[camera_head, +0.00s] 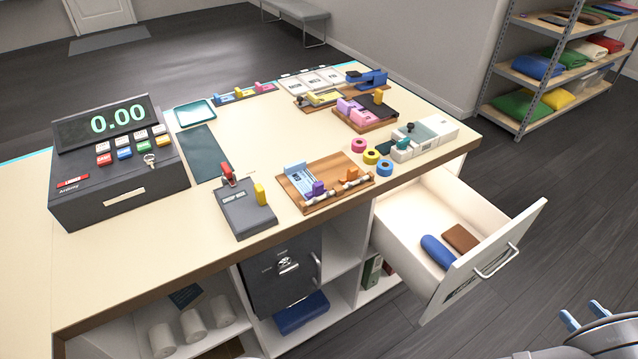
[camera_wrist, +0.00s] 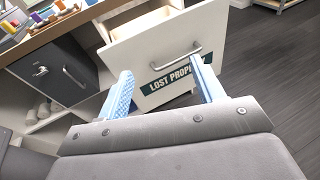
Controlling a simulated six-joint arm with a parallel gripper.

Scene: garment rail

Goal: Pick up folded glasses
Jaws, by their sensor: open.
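I cannot make out any folded glasses in either view. An open white drawer (camera_head: 415,204) juts out from the counter's right end, with a blue rounded item (camera_head: 438,252) and a brown flat item (camera_head: 461,238) inside. The near part of its floor is hidden behind its front panel. My gripper (camera_head: 584,313) is open and empty at the lower right, apart from the drawer. In the wrist view, the jaws (camera_wrist: 160,72) are spread in front of the drawer front (camera_wrist: 150,62), which bears a dark "LOST PROP…" label.
The drawer's handle (camera_head: 496,261) sticks out from its front. The counter top (camera_head: 262,138) holds a till (camera_head: 118,160), a stapler-like device (camera_head: 245,207) and several trays. A dark safe-like box (camera_head: 284,272) sits under the counter. A shelf rack (camera_head: 545,80) stands at the back right. Floor right of the drawer is clear.

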